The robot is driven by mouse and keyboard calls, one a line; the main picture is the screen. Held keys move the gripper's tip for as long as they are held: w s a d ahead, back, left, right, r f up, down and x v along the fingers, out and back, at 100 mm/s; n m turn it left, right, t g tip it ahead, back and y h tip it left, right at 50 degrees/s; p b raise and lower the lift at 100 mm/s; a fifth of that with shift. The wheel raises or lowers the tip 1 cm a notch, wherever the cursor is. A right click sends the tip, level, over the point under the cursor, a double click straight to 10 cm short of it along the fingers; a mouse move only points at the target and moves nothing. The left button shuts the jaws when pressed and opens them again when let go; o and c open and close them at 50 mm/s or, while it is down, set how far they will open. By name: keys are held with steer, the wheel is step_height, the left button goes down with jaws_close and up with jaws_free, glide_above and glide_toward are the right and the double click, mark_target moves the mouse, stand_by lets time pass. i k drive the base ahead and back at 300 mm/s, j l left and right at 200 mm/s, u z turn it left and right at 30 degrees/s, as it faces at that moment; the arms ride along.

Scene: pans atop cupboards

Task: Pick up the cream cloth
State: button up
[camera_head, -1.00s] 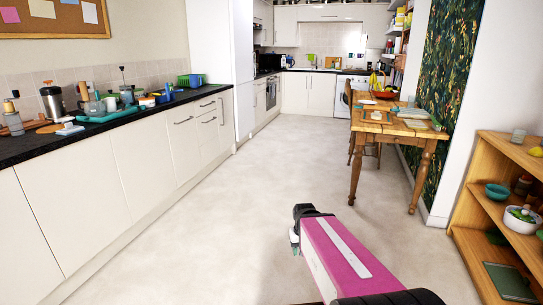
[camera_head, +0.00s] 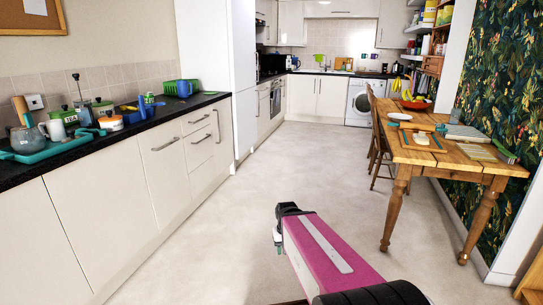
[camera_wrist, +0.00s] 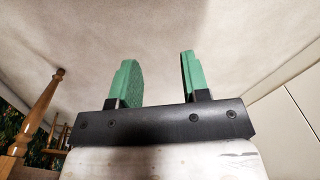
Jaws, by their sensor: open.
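My gripper (camera_wrist: 158,72) is open and empty in the wrist view, its two green fingers apart over bare floor. In the head view my gripper (camera_head: 278,240) hangs over the floor, well left of the wooden table. A small cream item (camera_head: 421,139) lies on a framed board on that table. It may be the cream cloth, but it is too small to tell. No other cream cloth can be made out.
The wooden table (camera_head: 457,160) stands at right with a chair (camera_head: 377,135), a fruit bowl (camera_head: 414,104) and a white plate (camera_head: 400,116). A black counter (camera_head: 92,147) with crockery runs along the left. The floor (camera_head: 290,170) between is clear.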

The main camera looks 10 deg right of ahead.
mark_target(422, 135)
steer(key=i+z, duration=0.2)
steer(key=i, duration=0.25)
steer(key=i+j+z, duration=0.2)
steer(key=i, duration=0.25)
steer(key=i+j+z, duration=0.15)
steer(key=i, duration=0.3)
steer(key=i+j+z, duration=0.2)
steer(key=i, duration=0.25)
steer(key=j, duration=0.1)
